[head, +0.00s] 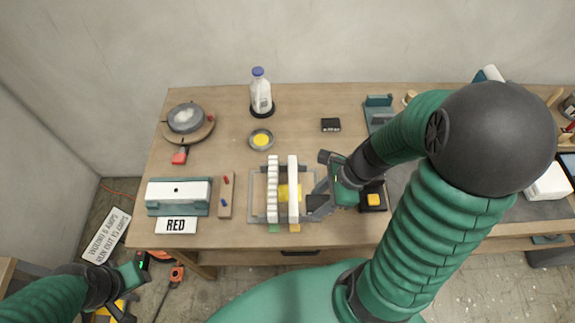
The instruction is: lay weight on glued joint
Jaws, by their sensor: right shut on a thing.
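Two upright white strips, the left one (272,190) with a notched edge and the right one (293,178) plain, lie side by side in a grey frame (252,200) on the bench. A yellow piece (283,192) shows between them. My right gripper (316,190) is just right of the right strip, shut on what looks like a dark grey block (318,204); its fingers hide part of it. I cannot tell whether the block touches the strip. My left gripper (132,300) is low at the left, off the bench; its jaws are unclear.
The wooden bench (220,110) holds a bottle (261,92), a yellow dish (261,139), a black box (331,125), a round dish (186,118) and a teal block with a white top (178,192). A dark item with a yellow top (374,199) is right of my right gripper.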

